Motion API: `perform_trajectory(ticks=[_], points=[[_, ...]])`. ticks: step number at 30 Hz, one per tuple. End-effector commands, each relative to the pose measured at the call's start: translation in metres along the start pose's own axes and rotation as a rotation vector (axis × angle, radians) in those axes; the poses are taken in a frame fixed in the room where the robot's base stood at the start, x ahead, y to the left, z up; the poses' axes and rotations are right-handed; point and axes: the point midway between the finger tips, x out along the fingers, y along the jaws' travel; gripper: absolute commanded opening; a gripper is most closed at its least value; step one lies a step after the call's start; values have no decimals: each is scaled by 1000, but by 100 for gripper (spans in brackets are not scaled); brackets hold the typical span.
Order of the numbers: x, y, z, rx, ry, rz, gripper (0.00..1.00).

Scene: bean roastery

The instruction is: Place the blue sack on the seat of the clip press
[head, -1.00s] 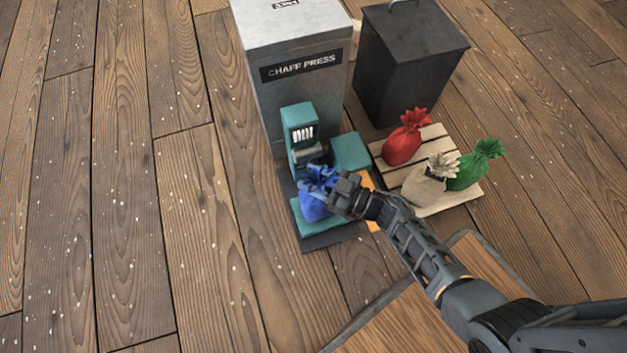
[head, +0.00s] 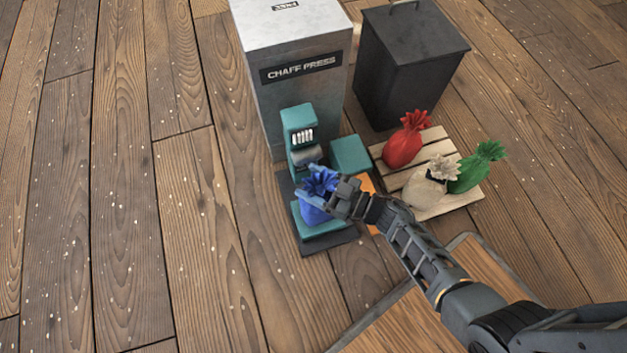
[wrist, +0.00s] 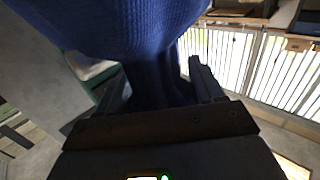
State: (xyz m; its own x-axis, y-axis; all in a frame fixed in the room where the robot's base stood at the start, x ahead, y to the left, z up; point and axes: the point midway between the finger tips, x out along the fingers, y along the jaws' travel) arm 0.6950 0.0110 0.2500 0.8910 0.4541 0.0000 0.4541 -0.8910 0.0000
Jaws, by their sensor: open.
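The blue sack (head: 313,213) stands about upright on the teal seat (head: 328,231) at the foot of the teal clip press (head: 299,128). My gripper (head: 328,192) reaches in from the right at the sack's gathered neck. In the wrist view the blue sack (wrist: 140,30) fills the top middle, and its cloth hangs between the two spread fingers of my gripper (wrist: 160,88). The jaws are open around the cloth. Whether a finger still touches it I cannot tell. My gripper hides part of the sack's right side.
A grey chaff press cabinet (head: 290,100) and a dark bin (head: 405,75) stand behind. A teal block (head: 350,154) is right of the press. A pallet (head: 452,205) holds red (head: 403,147), beige (head: 422,190) and green (head: 469,173) sacks. The floor at left is clear.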

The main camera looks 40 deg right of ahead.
Motion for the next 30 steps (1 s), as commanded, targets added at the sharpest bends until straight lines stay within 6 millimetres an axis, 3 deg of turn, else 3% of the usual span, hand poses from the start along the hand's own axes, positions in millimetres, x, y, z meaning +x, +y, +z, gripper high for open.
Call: perform_trajectory(ticks=[5,15,21,30], points=[[-12,0,-4,1,-2,1,67],[-80,-1,-4,2,-3,1,67],[-109,0,-3,1,-1,0,67],[-120,0,-2,0,0,-1,67]])
